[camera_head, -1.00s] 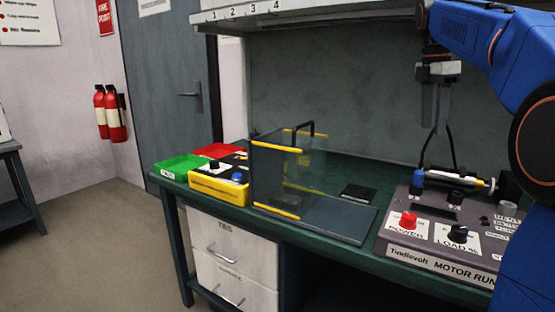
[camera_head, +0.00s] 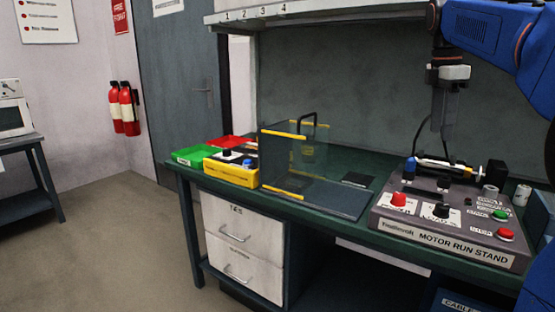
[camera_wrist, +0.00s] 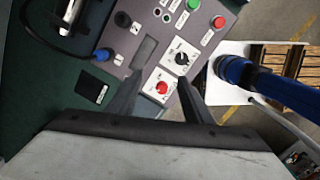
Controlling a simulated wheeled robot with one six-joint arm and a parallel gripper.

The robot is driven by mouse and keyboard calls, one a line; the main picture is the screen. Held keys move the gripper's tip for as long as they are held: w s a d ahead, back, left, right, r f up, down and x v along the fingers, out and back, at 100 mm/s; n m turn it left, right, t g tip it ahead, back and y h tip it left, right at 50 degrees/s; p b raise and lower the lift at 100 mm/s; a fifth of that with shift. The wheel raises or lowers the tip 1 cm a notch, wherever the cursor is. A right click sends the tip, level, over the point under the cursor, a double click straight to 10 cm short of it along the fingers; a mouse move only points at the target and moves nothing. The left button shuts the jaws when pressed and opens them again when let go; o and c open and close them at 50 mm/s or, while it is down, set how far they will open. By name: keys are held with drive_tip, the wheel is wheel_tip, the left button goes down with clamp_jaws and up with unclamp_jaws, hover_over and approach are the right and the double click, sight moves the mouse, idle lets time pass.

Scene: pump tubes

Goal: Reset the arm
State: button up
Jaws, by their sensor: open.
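My blue arm (camera_head: 490,30) comes in from the upper right in the head view. My gripper (camera_head: 443,122) hangs down over the back of the bench, above the motor run stand (camera_head: 450,245). In the wrist view my gripper (camera_wrist: 160,92) has its two dark fingers apart, with nothing between them except the stand's panel seen below. The stand has a red POWER knob (camera_head: 398,199), a black load knob (camera_head: 441,211), a green button and a red button. A small motor (camera_head: 445,166) lies on its top with a black cable.
A clear guard with yellow edges (camera_head: 283,134) stands mid-bench. Green (camera_head: 193,156), red and yellow boxes sit at the bench's left end. A shelf edge (camera_head: 300,10) runs above. Drawers (camera_head: 243,235) are below. The floor at left is open.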

drive_tip(key=s+a+f+m+t, duration=0.1)
drive_tip(key=s+a+f+m, duration=0.3)
drive_tip(key=s+f, duration=0.5)
drive_tip(key=s+a+f+m+t+y, duration=0.1)
drive_tip(key=s+a+f+m, duration=0.3)
drive_tip(key=s+f, duration=0.6)
drive_tip(key=s+a+f+m+t, duration=0.2)
drive_tip(key=s+a+f+m, duration=0.2)
drive_tip(key=s+f+m, duration=0.4)
wheel_tip(320, 180, down, 6)
drive_tip(key=shift+s+a+r+t, duration=0.15)
drive_tip(key=shift+s+t, duration=0.15)
drive_tip(key=shift+s, duration=0.45)
idle(0.4)
